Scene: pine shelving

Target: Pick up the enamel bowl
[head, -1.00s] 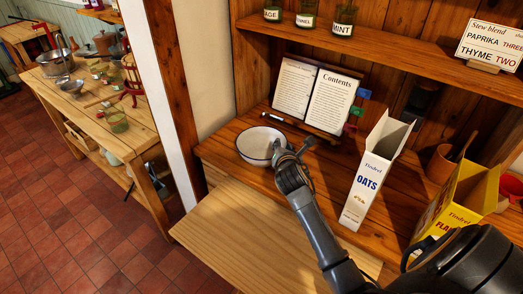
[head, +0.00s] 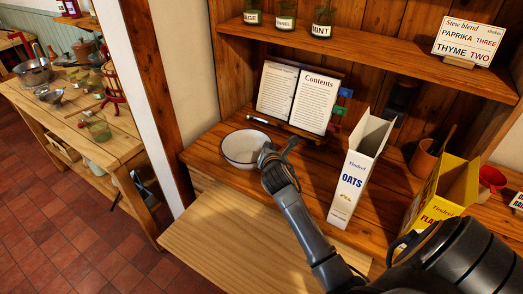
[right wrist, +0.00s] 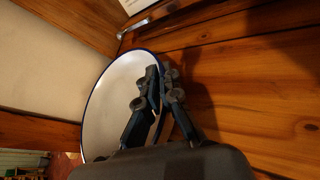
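The enamel bowl (head: 240,147), white with a dark blue rim, sits upright on the wooden counter in front of the open book. I cannot see any gap under it. My right gripper (head: 279,150) reaches its right side. In the right wrist view, the bowl (right wrist: 112,100) fills the middle left. My right gripper's fingertips (right wrist: 162,82) are close together at the bowl's near right rim, one finger inside and one outside, apparently pinching the wall. The exact contact is partly hidden by the fingers. My left gripper is not in view.
An oats carton (head: 352,175) stands close right of my forearm, with a yellow flour box (head: 438,195) farther right. A shelf (head: 370,55) with jars hangs above. The pale pull-out board (head: 235,240) in front is clear.

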